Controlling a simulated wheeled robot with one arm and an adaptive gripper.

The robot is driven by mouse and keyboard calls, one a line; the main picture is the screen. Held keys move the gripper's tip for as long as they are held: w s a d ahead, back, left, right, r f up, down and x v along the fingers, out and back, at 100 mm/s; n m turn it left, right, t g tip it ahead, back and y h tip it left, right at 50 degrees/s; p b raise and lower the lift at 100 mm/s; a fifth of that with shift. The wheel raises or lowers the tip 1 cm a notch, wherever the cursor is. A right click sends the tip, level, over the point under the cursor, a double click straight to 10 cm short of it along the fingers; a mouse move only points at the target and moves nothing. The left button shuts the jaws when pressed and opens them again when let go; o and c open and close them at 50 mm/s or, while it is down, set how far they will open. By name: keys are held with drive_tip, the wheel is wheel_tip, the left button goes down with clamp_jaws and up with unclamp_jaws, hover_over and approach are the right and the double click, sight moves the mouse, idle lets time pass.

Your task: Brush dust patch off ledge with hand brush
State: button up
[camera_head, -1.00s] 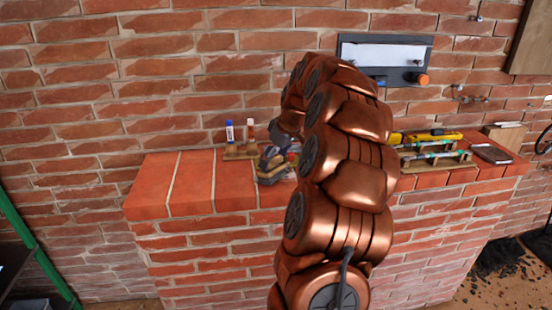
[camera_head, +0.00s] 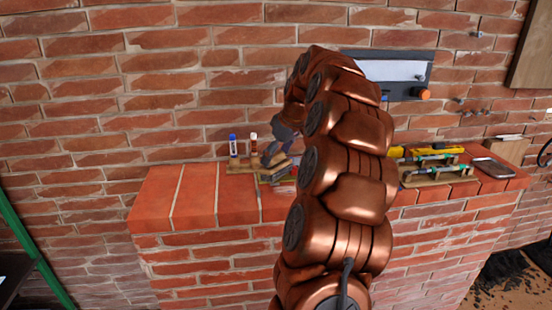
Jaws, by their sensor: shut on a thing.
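My gripper (camera_head: 271,152) is small and partly hidden behind my copper-coloured arm. It is low over the left part of the brick ledge (camera_head: 195,195), pointing down. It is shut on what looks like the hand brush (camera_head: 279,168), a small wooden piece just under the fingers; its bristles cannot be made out. Whether the brush touches the ledge cannot be told. I see no dust patch on the bare left part of the ledge; the middle of the ledge is hidden by my arm.
A wooden holder (camera_head: 239,167) with a blue marker (camera_head: 233,146) and a brown-capped one (camera_head: 254,144) stands left of my gripper. A yellow level (camera_head: 430,151), a wooden rack (camera_head: 428,179) and a dark tablet-like thing (camera_head: 493,168) lie at right. The ledge's left end is clear.

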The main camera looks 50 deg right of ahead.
drive_tip(key=shift+r+p, duration=0.35)
drive_tip(key=shift+r, duration=1.15)
